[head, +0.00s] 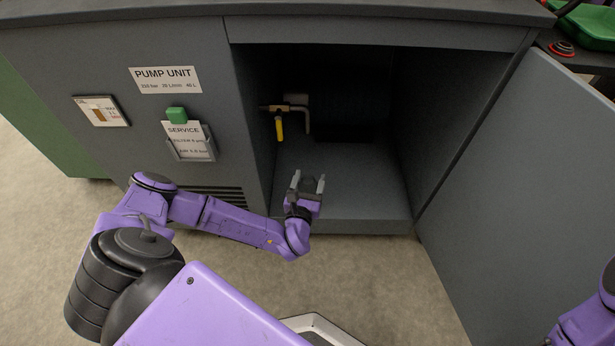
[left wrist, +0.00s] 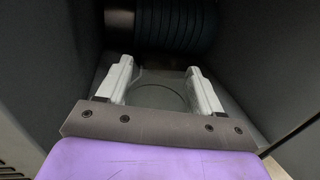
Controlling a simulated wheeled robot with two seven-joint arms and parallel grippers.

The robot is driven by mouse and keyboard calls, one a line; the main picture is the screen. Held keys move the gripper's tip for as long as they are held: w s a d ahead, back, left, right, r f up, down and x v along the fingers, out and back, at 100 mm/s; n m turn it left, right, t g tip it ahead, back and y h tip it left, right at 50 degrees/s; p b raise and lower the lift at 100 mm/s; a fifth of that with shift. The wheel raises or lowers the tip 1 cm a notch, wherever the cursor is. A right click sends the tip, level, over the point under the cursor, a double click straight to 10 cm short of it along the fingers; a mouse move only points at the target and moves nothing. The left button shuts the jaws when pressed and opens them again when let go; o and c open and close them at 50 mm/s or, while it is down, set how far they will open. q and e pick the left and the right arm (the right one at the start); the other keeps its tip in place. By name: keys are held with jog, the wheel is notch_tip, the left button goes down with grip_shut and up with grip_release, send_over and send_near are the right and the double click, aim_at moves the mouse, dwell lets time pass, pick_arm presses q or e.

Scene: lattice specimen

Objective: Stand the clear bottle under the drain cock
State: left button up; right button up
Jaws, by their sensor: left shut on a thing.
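The drain cock (head: 290,108) is brass with a yellow lever hanging down. Its grey spout bends downward inside the open cabinet at the left. My left gripper (head: 308,184) is at the front of the cabinet floor, in front of the spout and slightly right of it. In the left wrist view, its two pale fingers stand either side of a faint clear round outline, the clear bottle (left wrist: 160,96). The gripper is shut on it. The bottle is hardly visible in the head view, and I cannot tell whether its base touches the floor. My right gripper is out of view.
The cabinet floor (head: 360,190) is bare around the spout. The cabinet's left wall and front panel (head: 215,100) flank my left arm. The open door (head: 520,200) stands at right. A dark ribbed cylinder (left wrist: 175,22) is deeper inside in the left wrist view.

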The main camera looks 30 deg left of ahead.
pick_arm(q)
jog(key=w+a+f+b, duration=0.2)
jog(key=w+f+b, duration=0.2)
jog(key=w+a+f+b, duration=0.3)
jog(key=w+f+b, duration=0.1)
jog(key=w+a+f+b, duration=0.3)
jog(key=w+f+b, duration=0.1)
jog(key=shift+f+b, duration=0.25)
jog(key=shift+b, duration=0.1)
jog(key=shift+r, duration=0.1)
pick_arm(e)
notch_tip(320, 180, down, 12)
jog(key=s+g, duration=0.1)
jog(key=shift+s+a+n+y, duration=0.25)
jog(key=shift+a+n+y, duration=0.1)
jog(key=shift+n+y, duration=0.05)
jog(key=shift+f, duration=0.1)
pick_arm(q)
jog(key=o, duration=1.1)
